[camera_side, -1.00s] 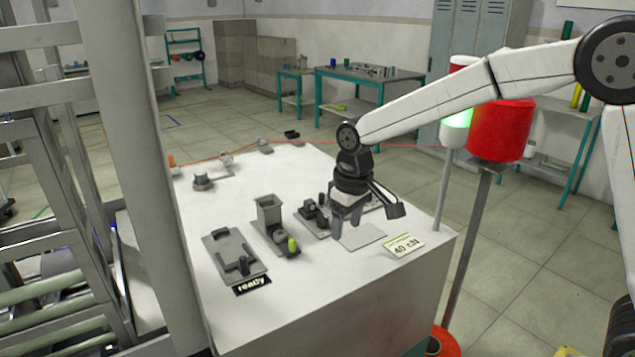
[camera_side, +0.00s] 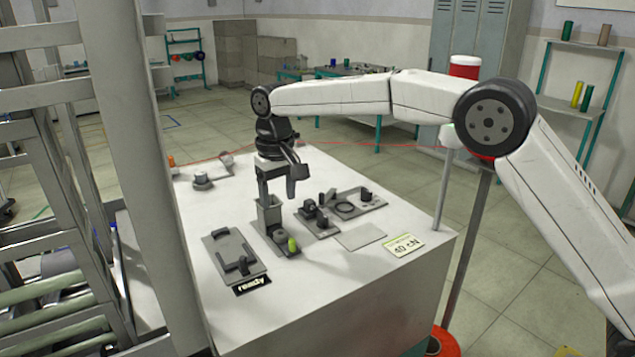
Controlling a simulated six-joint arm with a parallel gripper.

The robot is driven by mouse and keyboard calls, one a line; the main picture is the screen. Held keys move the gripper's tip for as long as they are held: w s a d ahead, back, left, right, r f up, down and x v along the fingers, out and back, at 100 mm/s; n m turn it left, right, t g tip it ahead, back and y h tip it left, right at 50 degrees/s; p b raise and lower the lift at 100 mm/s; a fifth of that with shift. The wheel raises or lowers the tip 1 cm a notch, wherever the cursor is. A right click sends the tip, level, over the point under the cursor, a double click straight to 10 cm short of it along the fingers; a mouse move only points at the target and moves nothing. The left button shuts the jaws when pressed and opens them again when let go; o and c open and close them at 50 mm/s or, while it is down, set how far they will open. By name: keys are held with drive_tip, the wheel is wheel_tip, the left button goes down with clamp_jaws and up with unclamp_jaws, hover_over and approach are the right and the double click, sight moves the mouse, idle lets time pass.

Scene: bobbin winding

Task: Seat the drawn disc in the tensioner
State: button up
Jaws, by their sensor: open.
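My gripper (camera_side: 278,192) points down, open, above the tall grey box (camera_side: 270,215) of the fixture with the green-yellow piece. No disc can be made out between the fingers. A grey plate (camera_side: 319,226) with dark posts and blocks stands just right of that fixture; it may be the tensioner, but I cannot tell for sure. A plate farther right carries a dark ring (camera_side: 345,207) and a small dark block. No separate disc can be picked out with certainty.
A grey tray with a dark post (camera_side: 234,255) sits at the front left by the "ready" label (camera_side: 252,285). A bare grey pad (camera_side: 360,237) and a "40 cN" card (camera_side: 404,245) lie at the right.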

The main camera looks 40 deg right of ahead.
sight(280, 233)
drive_tip(key=shift+f, duration=0.15)
drive_tip(key=shift+f, duration=3.7)
drive_tip(key=c, duration=0.8)
drive_tip(key=shift+r, duration=0.1)
drive_tip(key=shift+r, duration=0.15)
drive_tip(key=shift+r, duration=2.35)
